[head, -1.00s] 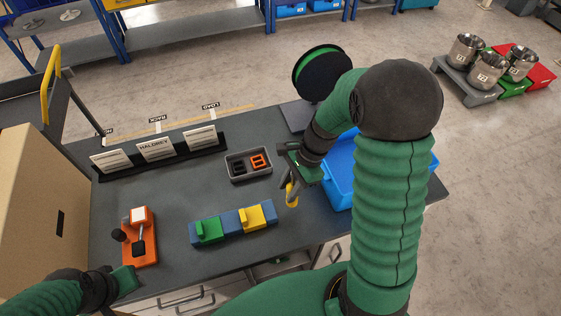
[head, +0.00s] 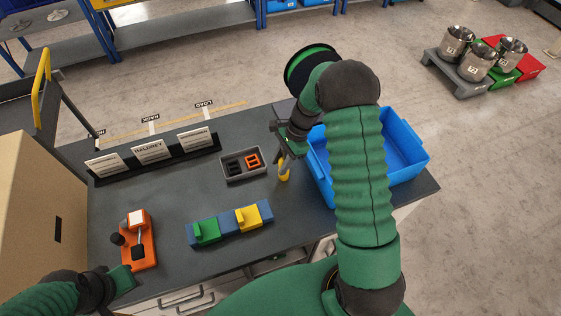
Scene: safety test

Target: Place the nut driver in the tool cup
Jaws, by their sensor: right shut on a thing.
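My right gripper (head: 287,150) is shut on a small tool with a yellow lower end, which I take to be the nut driver (head: 284,173). The yellow end hangs below the fingers, to the right of the grey parts tray and left of the blue bin. Whether it touches the table is not clear. I cannot make out a tool cup; my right arm hides part of the table and bin. My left gripper (head: 124,281) is at the lower left, near the orange device, and its fingers are not clear.
The blue bin (head: 409,136) stands at the right, partly behind my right arm. The grey tray (head: 229,180) holds black and orange parts. A blue block with green and yellow pieces (head: 228,223), an orange device (head: 138,255) and a card holder (head: 152,160) sit on the dark table (head: 170,190).

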